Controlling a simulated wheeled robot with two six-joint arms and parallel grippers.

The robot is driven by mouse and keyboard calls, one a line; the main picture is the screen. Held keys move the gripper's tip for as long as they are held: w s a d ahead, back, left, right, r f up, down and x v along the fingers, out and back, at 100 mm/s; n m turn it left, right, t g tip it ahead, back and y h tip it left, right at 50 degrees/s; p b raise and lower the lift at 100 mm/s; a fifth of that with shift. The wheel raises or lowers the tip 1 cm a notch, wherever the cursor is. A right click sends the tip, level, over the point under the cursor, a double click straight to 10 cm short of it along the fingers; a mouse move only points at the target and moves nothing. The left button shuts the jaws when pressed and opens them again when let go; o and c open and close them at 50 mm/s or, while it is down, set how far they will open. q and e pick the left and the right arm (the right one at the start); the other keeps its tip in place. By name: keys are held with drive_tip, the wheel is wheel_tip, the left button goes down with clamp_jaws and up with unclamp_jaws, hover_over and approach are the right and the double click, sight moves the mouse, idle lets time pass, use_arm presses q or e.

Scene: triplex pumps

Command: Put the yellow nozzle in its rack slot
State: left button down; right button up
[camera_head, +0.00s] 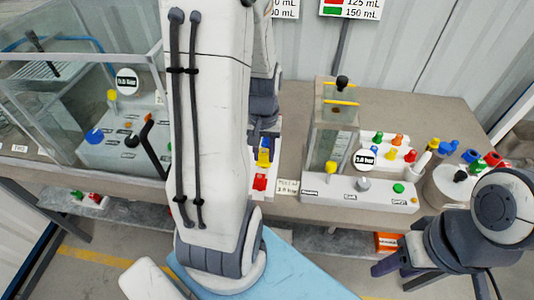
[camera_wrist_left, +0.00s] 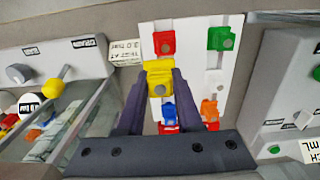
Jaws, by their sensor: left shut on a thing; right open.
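The yellow nozzle (camera_wrist_left: 159,80) is between the fingertips of my left gripper (camera_wrist_left: 160,84), which is shut on it. It is over or at the white rack (camera_wrist_left: 192,62), in the left column between a red nozzle (camera_wrist_left: 164,42) and a blue nozzle (camera_wrist_left: 168,112). I cannot tell whether it is seated in a slot. In the head view the yellow nozzle (camera_head: 263,156) shows beside my left arm, which hides much of the rack. My right gripper (camera_head: 392,272) is open and empty, low at the right, away from the bench.
The rack also holds a green nozzle (camera_wrist_left: 221,38) and an orange nozzle (camera_wrist_left: 209,110). A pump console (camera_head: 350,190) with knobs and colored nozzles stands right of the rack. A glass-walled tank unit (camera_head: 85,95) is at left. A round holder (camera_head: 452,188) is at far right.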

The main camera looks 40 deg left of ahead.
use_arm(q)
drive_tip(key=w+a+f, duration=0.1)
drive_tip(key=f, duration=0.1)
drive_tip(key=w+a+f+p, duration=0.1)
drive_tip(key=w+f, duration=0.1)
drive_tip(key=f, duration=0.1)
drive_tip(key=w+a+f, duration=0.2)
drive_tip(key=f, duration=0.1)
drive_tip(key=shift+a+p, duration=0.1)
drive_tip(key=shift+p, duration=0.3)
drive_tip(key=shift+f, duration=0.1)
drive_tip(key=shift+f+b, duration=0.3)
drive_tip(key=c, duration=0.6)
unclamp_jaws()
